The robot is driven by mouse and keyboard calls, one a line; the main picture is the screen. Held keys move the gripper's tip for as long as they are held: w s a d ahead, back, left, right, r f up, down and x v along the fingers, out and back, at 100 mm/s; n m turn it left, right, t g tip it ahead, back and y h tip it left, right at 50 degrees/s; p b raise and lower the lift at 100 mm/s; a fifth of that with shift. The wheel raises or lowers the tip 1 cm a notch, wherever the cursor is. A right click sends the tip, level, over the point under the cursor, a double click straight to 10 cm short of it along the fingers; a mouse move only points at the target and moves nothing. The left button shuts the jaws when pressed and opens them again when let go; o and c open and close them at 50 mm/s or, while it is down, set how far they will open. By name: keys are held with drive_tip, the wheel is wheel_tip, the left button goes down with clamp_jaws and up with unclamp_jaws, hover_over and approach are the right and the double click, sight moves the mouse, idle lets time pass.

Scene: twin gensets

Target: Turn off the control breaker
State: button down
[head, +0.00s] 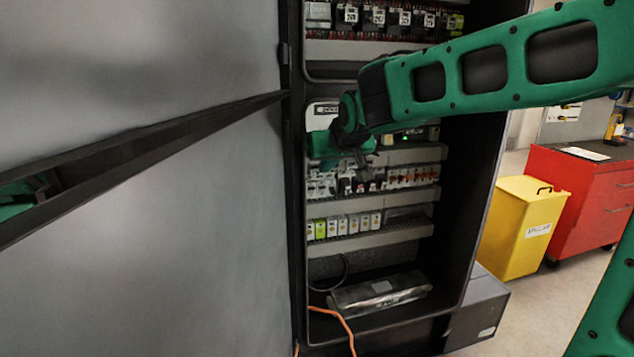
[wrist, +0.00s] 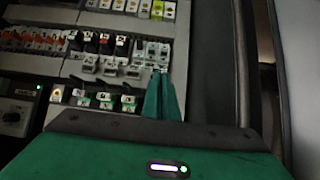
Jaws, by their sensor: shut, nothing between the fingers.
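The breaker row (head: 400,178) runs across a rail inside the open cabinet in the head view. It also shows in the wrist view (wrist: 110,55), with black, white and orange-marked devices. I cannot read labels that tell which one is the control breaker. My gripper (head: 328,166) is in front of the left end of this row and hides part of it. In the wrist view my gripper (wrist: 161,78) is shut and empty, its green fingertips close below the grey-white devices at the row's right end. I cannot tell whether they touch.
A grey cabinet door (head: 140,170) stands at the left, close to my gripper. A lower rail carries white and green modules (head: 342,226). An orange cable (head: 338,322) hangs at the cabinet bottom. A yellow bin (head: 520,225) and red tool cabinet (head: 580,205) stand at the right.

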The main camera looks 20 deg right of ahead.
sight(310, 189)
drive_tip(key=x, duration=1.2)
